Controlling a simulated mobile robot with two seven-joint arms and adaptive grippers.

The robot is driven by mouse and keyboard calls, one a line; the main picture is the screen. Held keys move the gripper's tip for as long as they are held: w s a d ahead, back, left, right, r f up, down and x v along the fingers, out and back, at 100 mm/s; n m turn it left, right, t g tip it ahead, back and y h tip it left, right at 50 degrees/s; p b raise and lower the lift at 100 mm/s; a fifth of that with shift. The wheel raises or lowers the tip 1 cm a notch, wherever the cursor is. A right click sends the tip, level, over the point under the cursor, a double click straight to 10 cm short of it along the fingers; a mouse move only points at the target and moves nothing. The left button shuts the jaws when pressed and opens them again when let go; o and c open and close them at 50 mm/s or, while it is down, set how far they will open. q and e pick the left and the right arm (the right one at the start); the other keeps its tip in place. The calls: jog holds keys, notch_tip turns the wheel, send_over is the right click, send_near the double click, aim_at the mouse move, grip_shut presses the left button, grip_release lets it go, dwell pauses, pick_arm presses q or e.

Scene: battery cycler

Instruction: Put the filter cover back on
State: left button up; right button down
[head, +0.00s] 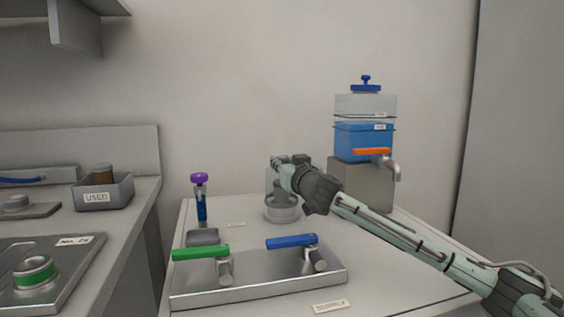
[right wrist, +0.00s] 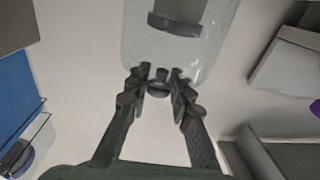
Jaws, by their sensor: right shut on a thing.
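The clear filter cover (head: 271,183) stands upright at the middle of the bench in the head view, partly hidden by my right gripper (head: 276,161). A round pale base (head: 283,213) shows at its lower end. I cannot tell whether the cover rests on this base or hangs just above it. In the right wrist view, my right gripper (right wrist: 158,87) is shut on the small dark knob of the cover (right wrist: 195,58). A grey cylinder with a dark lower edge (right wrist: 175,22) shows through the clear wall. My left gripper is not in view.
A steel plate with a green lever (head: 201,252) and a blue lever (head: 291,241) lies in front. A blue tank (head: 362,140) on a grey block stands at right. A purple-topped tube (head: 200,200) stands left. A USED bin (head: 117,192) sits on the left counter.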

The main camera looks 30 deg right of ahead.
notch_tip(320, 180, down, 3)
jog(key=shift+g, duration=0.3)
jog(key=shift+w+d+f, duration=0.1)
jog(key=shift+f, duration=0.15)
jog(key=shift+b, duration=0.4)
jog(key=shift+f, duration=0.15)
